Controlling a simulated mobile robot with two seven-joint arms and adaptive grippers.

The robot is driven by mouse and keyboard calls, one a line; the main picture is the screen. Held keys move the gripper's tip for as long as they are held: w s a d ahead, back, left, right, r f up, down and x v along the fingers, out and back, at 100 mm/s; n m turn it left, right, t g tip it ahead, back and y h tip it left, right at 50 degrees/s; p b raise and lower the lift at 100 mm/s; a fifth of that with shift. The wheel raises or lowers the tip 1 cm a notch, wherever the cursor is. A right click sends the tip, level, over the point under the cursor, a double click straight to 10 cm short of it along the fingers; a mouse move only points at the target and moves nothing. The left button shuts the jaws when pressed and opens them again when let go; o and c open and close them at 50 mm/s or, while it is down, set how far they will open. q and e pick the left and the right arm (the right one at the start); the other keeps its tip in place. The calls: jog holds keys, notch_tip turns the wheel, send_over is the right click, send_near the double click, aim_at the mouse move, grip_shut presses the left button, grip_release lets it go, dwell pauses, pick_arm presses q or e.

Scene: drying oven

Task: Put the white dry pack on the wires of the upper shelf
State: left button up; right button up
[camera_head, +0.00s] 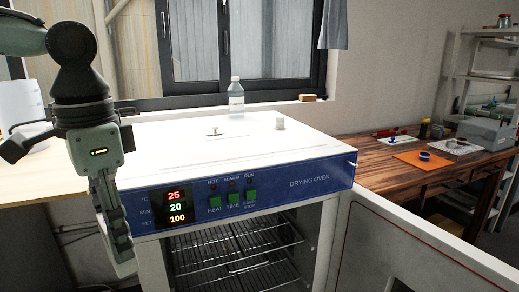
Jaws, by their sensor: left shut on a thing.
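My left gripper (119,246) hangs pointing down at the left, in front of the drying oven's left front edge. It is shut on a pale item at its fingertips, which appears to be the white dry pack (124,265); the fingers hide part of it. The drying oven (240,140) has a blue panel with lit digits and green buttons. Its front is open below the panel. Inside, the upper wire shelf (230,240) lies above a lower wire shelf (252,276). The gripper is left of the opening, outside the oven. My right gripper is not in view.
The open white oven door (412,245) stands out at the right. A clear bottle (236,97) stands behind the oven top. A wooden bench (400,172) with an orange mat (423,160) is at the right. The space before the opening looks clear.

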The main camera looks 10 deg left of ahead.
pick_arm(q)
jog(key=w+d+f+n, duration=0.4)
jog(key=w+f, duration=0.1)
jog(key=f, duration=0.5)
jog(key=w+d+f+n, duration=0.3)
jog(key=w+f+n, duration=0.15)
jog(key=f, duration=0.45)
jog(key=a+r+n, duration=0.2)
jog(key=a+r, duration=0.1)
jog(key=a, duration=0.7)
jog(key=a+r+n, duration=0.1)
jog(key=a+r, duration=0.2)
jog(key=a, duration=0.6)
jog(key=s+a+f+n, duration=0.25)
jog(key=s+a, duration=0.35)
jog(key=a, duration=0.3)
jog(key=w+d+f+m, duration=0.2)
jog(key=d+f, duration=0.6)
jog(key=d, duration=0.5)
jog(key=w+d+r+m, duration=0.2)
jog(key=d, duration=0.5)
jog(key=w+d+r+m, duration=0.2)
jog(key=d, duration=0.6)
jog(key=shift+w+r, duration=0.15)
jog(key=shift+w, duration=0.15)
